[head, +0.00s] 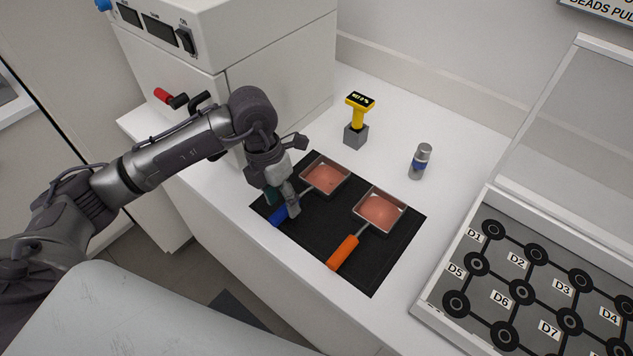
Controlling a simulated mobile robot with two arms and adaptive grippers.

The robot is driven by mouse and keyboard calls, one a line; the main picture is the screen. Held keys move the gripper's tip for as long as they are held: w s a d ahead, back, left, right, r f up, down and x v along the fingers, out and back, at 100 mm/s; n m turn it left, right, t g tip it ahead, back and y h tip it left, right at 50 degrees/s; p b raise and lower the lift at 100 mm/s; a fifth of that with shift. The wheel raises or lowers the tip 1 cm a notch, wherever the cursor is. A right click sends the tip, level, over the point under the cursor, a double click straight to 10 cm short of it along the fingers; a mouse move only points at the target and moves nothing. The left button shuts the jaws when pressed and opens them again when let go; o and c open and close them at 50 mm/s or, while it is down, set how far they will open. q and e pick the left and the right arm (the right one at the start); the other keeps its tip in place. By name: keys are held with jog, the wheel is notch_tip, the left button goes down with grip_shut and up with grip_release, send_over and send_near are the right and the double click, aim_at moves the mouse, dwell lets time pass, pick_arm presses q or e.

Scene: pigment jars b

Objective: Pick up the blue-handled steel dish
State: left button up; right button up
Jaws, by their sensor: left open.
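The blue-handled steel dish (325,178) lies on a black mat (318,232) and holds a pinkish-red filling. Its blue handle (280,215) points to the lower left and is partly hidden by my left gripper. My left gripper (291,211) is open and reaches down at the handle, with its fingertips beside or around it; I cannot tell which, or whether they touch. A second steel dish (381,209) with an orange handle (343,252) and a similar filling lies to the right on the same mat. My right gripper is not in view.
A yellow-topped tool (358,113) in a grey block stands behind the mat. A small grey and blue jar (421,161) stands to its right. A large white machine (240,70) is at the back left. A lidded case with labelled round spots (533,290) is at the right.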

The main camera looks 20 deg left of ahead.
aim_at(283, 207)
pick_arm(q)
jog(key=shift+s+d+f, duration=0.1)
jog(key=shift+d+f, duration=0.05)
jog(key=shift+f, duration=0.65)
jog(key=shift+s+d+f, duration=0.1)
jog(key=shift+d+f, duration=0.05)
jog(key=shift+f, duration=0.6)
jog(key=shift+c, duration=0.4)
grip_shut()
jog(key=shift+w+r, duration=0.1)
